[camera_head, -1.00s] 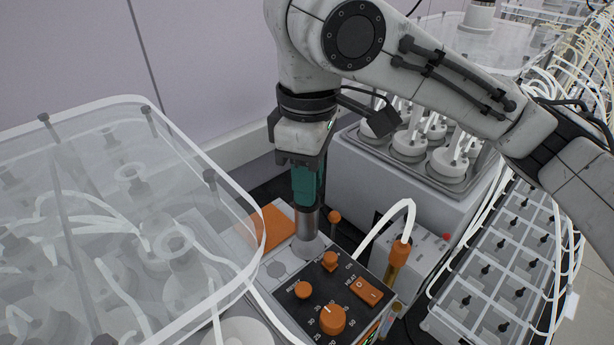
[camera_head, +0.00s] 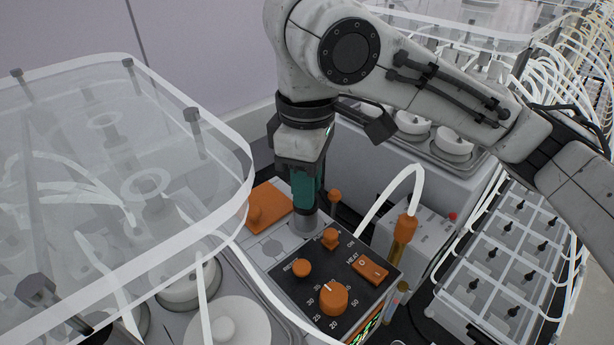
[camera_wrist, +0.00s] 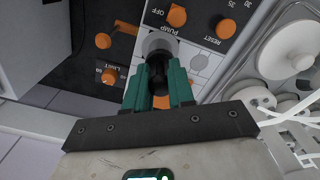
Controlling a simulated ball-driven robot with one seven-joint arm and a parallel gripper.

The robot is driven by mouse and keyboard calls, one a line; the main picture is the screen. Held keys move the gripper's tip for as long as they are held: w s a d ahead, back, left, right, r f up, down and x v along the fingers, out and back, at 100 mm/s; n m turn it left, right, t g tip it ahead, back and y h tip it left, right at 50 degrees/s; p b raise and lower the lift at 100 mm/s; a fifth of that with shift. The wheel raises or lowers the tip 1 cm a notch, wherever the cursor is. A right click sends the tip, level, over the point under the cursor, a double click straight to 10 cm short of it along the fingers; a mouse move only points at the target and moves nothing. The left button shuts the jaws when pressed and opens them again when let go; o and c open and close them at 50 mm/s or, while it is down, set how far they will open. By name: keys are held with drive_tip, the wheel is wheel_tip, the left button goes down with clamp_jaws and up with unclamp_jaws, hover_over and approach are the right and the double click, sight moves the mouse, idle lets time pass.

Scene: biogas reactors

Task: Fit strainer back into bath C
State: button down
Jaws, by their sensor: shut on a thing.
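My gripper (camera_head: 307,205) points down with green fingers, just behind the control panel of the near bath. It is shut on the strainer, a grey metal cylinder (camera_head: 305,222). In the wrist view my gripper (camera_wrist: 158,88) grips a black upper part of the strainer (camera_wrist: 158,44). The strainer stands about upright at the white deck (camera_head: 274,238) of the control unit. Its lower end is hard to see, so I cannot tell whether it is seated. I see no letter naming bath C.
The control panel (camera_head: 325,290) with orange knobs is in front. An orange part (camera_head: 268,206) lies on the deck to the left. A clear-lidded bath (camera_head: 110,190) fills the left. An orange-capped tube (camera_head: 405,229) stands right. Another bath (camera_head: 450,172) is behind.

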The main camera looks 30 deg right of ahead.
drive_tip(key=shift+f+b, duration=1.05)
drive_tip(key=shift+f, duration=1.05)
drive_tip(key=c, duration=0.9)
unclamp_jaws()
drive_tip(key=shift+r, duration=0.1)
wheel_tip(320, 180, up, 11)
drive_tip(key=shift+f, duration=0.15)
drive_tip(key=shift+p, duration=0.3)
